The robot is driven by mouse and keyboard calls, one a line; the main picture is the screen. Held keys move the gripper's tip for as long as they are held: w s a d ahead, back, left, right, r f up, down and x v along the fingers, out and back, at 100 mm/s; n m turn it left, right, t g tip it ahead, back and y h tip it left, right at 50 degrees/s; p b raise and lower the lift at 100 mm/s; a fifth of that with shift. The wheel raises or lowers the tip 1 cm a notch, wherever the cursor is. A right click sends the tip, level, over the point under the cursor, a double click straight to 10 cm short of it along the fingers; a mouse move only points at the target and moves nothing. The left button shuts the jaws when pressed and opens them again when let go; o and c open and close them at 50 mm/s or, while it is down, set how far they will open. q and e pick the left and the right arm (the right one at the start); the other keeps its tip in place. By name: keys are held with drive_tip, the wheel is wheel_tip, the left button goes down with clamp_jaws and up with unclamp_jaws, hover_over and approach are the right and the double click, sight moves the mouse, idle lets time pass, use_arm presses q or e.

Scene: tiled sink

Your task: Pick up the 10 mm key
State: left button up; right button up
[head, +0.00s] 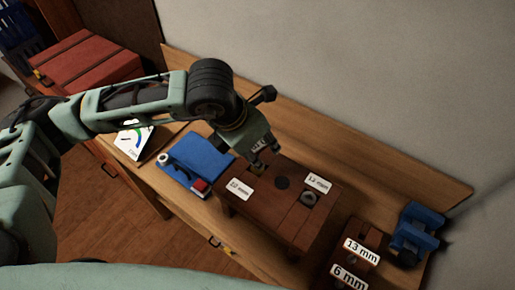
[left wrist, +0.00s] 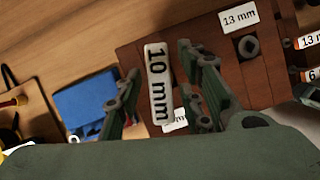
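The 10 mm key shows in the left wrist view by its white "10 mm" label (left wrist: 158,85), which lies between the two fingers of my left gripper (left wrist: 165,95). The fingers stand apart, with a visible gap on the label's left side and a narrow one on its right. In the head view my left gripper (head: 262,160) points down over the back left part of a dark wooden stand (head: 290,220). The key is not clearly seen there; the gripper hides that spot. My right gripper is not in view.
The stand has a 13 mm label (head: 317,183) by a socket (head: 308,199) and another label (head: 240,188). Labels for 13 mm (head: 362,251) and 6 mm (head: 349,277) sit right, near a blue vise (head: 415,235).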

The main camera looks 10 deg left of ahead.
use_arm(q)
clamp_jaws()
drive_tip(key=shift+r, duration=0.1)
